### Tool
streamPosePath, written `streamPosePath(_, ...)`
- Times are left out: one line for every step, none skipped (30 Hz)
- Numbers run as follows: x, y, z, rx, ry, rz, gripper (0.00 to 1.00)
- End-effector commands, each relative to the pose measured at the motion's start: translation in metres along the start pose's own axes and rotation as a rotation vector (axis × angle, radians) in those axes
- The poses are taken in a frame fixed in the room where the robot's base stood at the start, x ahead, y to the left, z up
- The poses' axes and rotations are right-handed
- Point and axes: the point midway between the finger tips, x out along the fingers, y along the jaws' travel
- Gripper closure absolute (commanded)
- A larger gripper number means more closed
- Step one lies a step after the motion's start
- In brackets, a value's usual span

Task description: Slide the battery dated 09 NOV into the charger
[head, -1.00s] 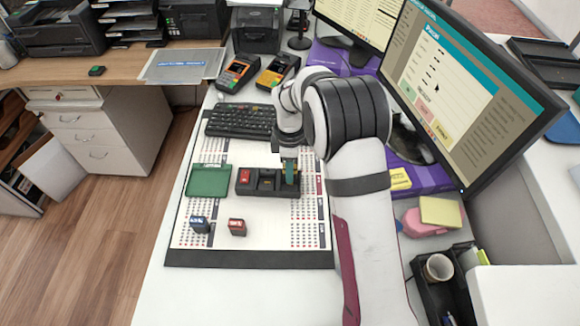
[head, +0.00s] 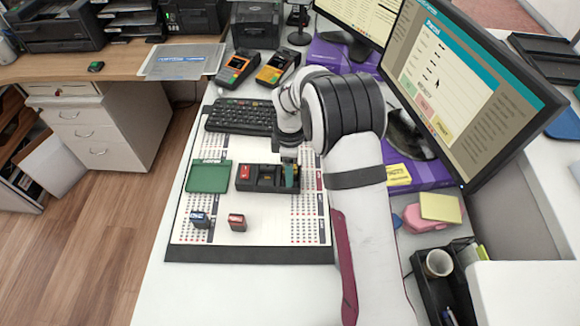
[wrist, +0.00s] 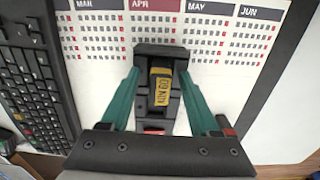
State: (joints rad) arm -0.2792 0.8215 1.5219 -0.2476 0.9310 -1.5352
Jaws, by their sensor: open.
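The black charger (head: 262,187) lies on the calendar mat, with a red battery (head: 245,172) in its left bay. In the wrist view, a battery with a yellow label (wrist: 160,91) reading 09 NOV sits in the bay at the charger's (wrist: 162,50) far end. How deep it is seated I cannot tell. My gripper (wrist: 160,84) is open, its teal fingers on either side of this battery. In the head view, my gripper (head: 290,172) is over the charger's right end and hides this battery. A blue-topped battery (head: 200,220) and a red-topped battery (head: 237,222) stand on the mat nearer the camera.
An empty green tray (head: 209,178) lies left of the charger. A black keyboard (head: 240,117) is behind it. My arm runs along the right side, beside a monitor (head: 470,90) and a black organizer (head: 425,290). The mat's front part (head: 270,236) has free room.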

Motion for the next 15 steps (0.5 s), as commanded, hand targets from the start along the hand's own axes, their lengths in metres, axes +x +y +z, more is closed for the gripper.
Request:
streamPosePath(0.000, 0.000, 0.000, 0.000, 0.000, 0.000, 0.38)
streamPosePath(-0.001, 0.000, 0.000, 0.000, 0.000, 0.000, 0.38)
streamPosePath(-0.004, 0.000, 0.000, 0.000, 0.000, 0.001, 0.38)
streamPosePath(-0.007, 0.001, 0.000, 0.000, 0.000, 0.001, 0.38)
streamPosePath(-0.012, 0.001, 0.000, 0.000, 0.001, 0.002, 0.38)
streamPosePath(-0.019, 0.001, 0.000, -0.001, 0.001, 0.004, 0.38)
streamPosePath(-0.025, 0.001, 0.000, 0.000, 0.002, 0.003, 0.38)
streamPosePath(-0.033, 0.001, 0.000, 0.000, 0.002, 0.005, 0.38)
streamPosePath(-0.044, 0.001, 0.000, 0.000, 0.001, 0.005, 0.38)
streamPosePath(-0.053, 0.001, 0.000, 0.000, 0.001, 0.006, 0.38)
streamPosePath(-0.062, 0.001, 0.000, 0.000, 0.002, 0.005, 0.38)
streamPosePath(-0.074, 0.001, 0.000, 0.001, 0.002, 0.006, 0.38)
streamPosePath(-0.084, 0.001, 0.000, 0.000, 0.002, 0.007, 0.38)
streamPosePath(-0.093, 0.001, 0.000, 0.000, 0.002, 0.006, 0.38)
streamPosePath(-0.106, 0.001, 0.000, 0.001, 0.002, 0.006, 0.38)
